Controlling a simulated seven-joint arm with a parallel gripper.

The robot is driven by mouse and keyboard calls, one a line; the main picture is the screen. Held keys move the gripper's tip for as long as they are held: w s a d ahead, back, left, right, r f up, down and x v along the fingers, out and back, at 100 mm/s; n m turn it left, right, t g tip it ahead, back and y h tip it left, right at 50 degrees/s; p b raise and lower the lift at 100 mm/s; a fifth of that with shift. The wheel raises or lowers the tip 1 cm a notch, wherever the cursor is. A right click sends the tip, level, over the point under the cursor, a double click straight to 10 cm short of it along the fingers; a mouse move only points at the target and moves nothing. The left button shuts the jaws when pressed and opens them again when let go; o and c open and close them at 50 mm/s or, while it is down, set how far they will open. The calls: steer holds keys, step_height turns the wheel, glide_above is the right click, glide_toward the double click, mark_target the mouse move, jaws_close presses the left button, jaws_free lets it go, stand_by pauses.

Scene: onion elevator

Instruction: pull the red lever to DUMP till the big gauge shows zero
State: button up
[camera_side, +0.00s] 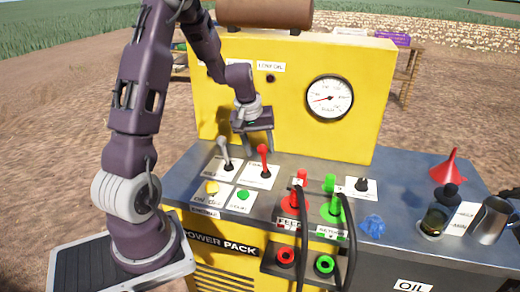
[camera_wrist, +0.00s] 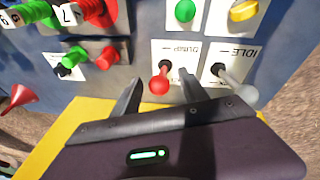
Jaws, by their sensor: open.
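The red lever (camera_side: 264,158) stands upright on the grey panel top, on a white label plate. In the wrist view its red knob (camera_wrist: 159,86) shows between my fingertips, beside a label reading DUMP. My gripper (camera_side: 257,150) is open and points down over the levers, just behind the red knob in the side view. In the wrist view my gripper (camera_wrist: 160,82) has a finger on each side of the knob, with no clear contact. The big gauge (camera_side: 330,98) on the yellow panel has a red needle pointing left; its numbers are too small to read.
A grey lever (camera_side: 224,153) stands just left of the red one, near my fingers. A yellow knob (camera_side: 211,188) and a green button (camera_side: 243,195) lie in front. Red and green hose couplings (camera_side: 291,203) stand to the right. The yellow panel (camera_side: 225,70) rises behind.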

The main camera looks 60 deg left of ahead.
steer(key=v, duration=0.6)
steer(key=s+d+r+m+t, duration=0.1)
steer(key=s+d+r+m, duration=0.25)
steer(key=d+r, duration=0.5)
steer(key=s+d+r+m+t+h, duration=0.1)
steer(key=s+d+r+m, duration=0.1)
steer(key=s+d+m, duration=0.6)
steer(key=s+d, duration=0.7)
steer(key=shift+s+t, duration=0.15)
steer(key=shift+t, duration=0.15)
